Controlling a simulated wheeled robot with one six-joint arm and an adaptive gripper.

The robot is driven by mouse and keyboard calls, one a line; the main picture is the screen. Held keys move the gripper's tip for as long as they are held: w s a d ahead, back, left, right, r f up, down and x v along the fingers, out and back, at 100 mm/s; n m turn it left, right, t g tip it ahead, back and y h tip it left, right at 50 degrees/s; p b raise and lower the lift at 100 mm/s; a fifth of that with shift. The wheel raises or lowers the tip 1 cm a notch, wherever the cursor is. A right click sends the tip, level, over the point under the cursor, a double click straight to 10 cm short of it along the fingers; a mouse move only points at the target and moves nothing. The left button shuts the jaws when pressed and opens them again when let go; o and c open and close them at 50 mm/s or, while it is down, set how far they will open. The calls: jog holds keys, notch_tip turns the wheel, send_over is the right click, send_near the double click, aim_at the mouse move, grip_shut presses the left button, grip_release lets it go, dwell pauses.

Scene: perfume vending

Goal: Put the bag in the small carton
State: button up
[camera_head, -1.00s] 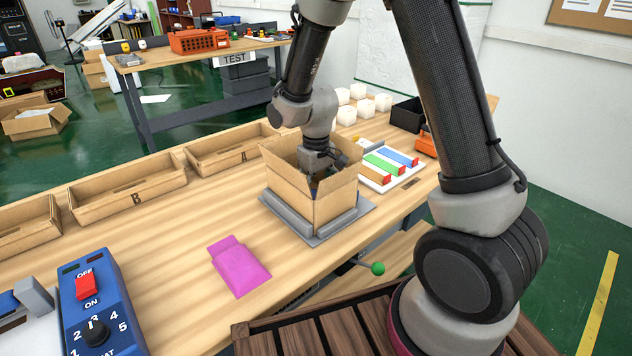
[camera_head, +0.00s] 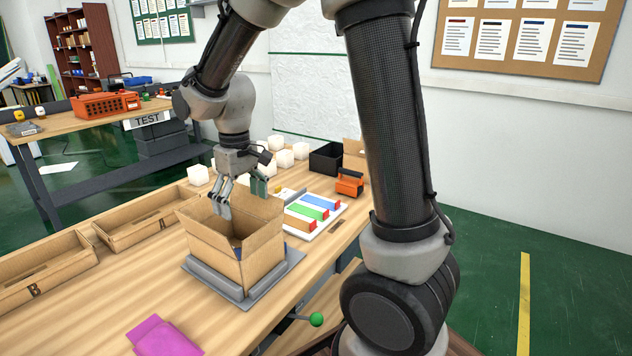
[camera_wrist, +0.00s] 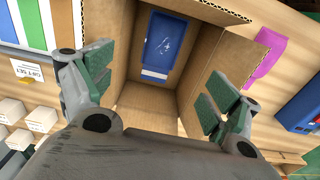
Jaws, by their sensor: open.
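The small carton (camera_head: 222,250) stands open-topped with raised flaps on a grey plate on the bench. It also shows in the wrist view (camera_wrist: 208,72). A blue flat item (camera_wrist: 168,42) with white marks lies inside on the carton floor; the head view does not show it. A magenta pouch-like bag (camera_head: 165,338) lies flat on the bench at the bottom left, partly cut off by the picture edge. It shows in the wrist view (camera_wrist: 262,52) beyond the carton wall. My gripper (camera_head: 243,197) is open and empty, just above the carton opening, fingers pointing down.
A white board with green, blue and orange strips (camera_head: 312,212) lies behind the carton. White cubes (camera_head: 280,158), a black bin (camera_head: 325,158) and an orange-black item (camera_head: 349,183) stand farther back. Shallow cardboard trays (camera_head: 45,270) line the left edge. Bench between trays and carton is clear.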

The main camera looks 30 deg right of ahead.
jog(key=s+d+r+m+t, duration=0.2)
jog(key=s+d+r, duration=0.3)
jog(key=s, duration=0.5)
jog(key=s+d+r+m+t, duration=0.2)
jog(key=s+d+r, duration=0.4)
jog(key=s, duration=0.5)
jog(key=d, duration=0.2)
jog(key=shift+d, duration=0.3)
